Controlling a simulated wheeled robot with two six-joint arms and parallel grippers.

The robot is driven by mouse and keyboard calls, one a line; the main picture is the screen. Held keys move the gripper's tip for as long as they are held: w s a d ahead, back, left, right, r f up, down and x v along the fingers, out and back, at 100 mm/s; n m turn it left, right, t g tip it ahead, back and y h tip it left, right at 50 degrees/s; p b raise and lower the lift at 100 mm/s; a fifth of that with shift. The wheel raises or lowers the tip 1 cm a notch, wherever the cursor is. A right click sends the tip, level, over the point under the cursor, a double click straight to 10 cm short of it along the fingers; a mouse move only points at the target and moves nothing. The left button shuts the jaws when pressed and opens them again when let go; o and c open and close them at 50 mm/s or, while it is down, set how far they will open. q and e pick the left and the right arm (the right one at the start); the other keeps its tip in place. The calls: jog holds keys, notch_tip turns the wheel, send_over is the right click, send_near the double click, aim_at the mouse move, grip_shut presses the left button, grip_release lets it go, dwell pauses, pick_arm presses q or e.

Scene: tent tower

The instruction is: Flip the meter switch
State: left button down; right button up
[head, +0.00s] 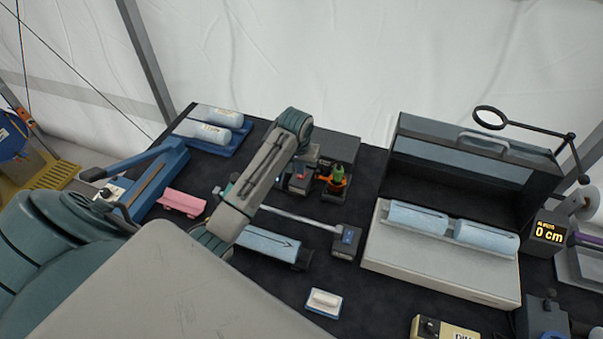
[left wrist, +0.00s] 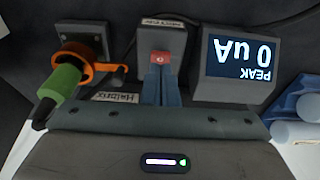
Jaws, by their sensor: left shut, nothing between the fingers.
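The switch is a grey box (left wrist: 163,42) with a small red rocker (left wrist: 160,58) on its face, in the middle of the left wrist view. To its right stands the meter (left wrist: 238,65), whose lit display reads PEAK 0 uA, upside down in this view. My left gripper (left wrist: 160,68) is shut and empty. Its blue fingertips are right at the lower edge of the red rocker; I cannot tell whether they touch it. In the head view my left arm reaches over the bench and covers part of this area. My right gripper is not in view.
A green-handled tool (left wrist: 62,80) in an orange holder stands close left of the switch. In the head view, a grey tray with blue cylinders (head: 440,278) stands to the right, and a blue press (head: 150,175) to the left. A small white block (head: 323,301) lies in front.

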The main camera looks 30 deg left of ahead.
aim_at(300, 177)
pick_arm(q)
jog(key=shift+f, duration=0.95)
dwell(0.4)
jog(key=shift+r+p, duration=0.4)
jog(key=shift+r, duration=3.15)
